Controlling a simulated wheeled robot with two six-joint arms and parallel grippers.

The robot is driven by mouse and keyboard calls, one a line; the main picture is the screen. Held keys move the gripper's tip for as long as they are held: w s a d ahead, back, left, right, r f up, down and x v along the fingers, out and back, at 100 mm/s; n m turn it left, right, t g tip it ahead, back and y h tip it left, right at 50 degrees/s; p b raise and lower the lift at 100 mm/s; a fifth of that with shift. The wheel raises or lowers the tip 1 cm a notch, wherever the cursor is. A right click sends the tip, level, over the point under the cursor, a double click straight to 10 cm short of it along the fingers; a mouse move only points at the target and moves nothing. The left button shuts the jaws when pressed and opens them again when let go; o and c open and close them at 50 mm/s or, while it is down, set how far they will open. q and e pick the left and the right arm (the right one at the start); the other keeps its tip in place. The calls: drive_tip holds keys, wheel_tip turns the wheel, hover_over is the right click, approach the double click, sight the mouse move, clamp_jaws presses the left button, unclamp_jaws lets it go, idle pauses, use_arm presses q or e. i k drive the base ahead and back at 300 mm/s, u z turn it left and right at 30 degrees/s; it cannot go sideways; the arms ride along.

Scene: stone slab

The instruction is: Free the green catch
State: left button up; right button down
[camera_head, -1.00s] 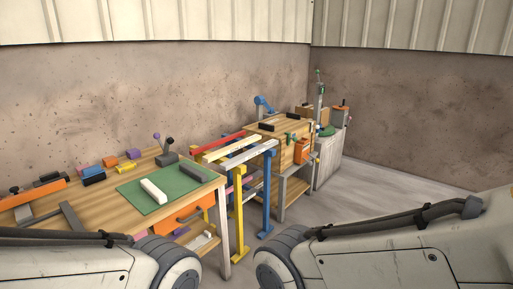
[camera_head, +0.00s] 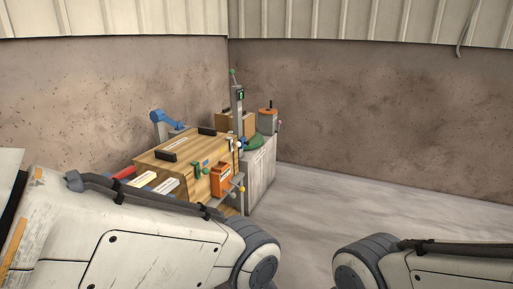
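A wooden chest (camera_head: 181,150) with black handles on top stands left of centre. A small green part (camera_head: 196,171), which looks like a catch, sits on its front face near the top edge. Only links of my two arms show at the bottom. Neither gripper is in view, and both arms are well short of the chest. My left arm hides the chest's lower left part.
An orange box (camera_head: 221,181) is on the chest's front. A blue jointed piece (camera_head: 168,118) stands behind it. The floor (camera_head: 350,205) to the right is clear.

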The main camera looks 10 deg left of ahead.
sight(205, 171)
drive_tip(key=u, duration=0.25)
drive_tip(key=i, duration=2)
drive_tip(key=u, duration=0.85)
drive_tip(key=i, duration=0.8)
drive_tip(key=u, duration=0.35)
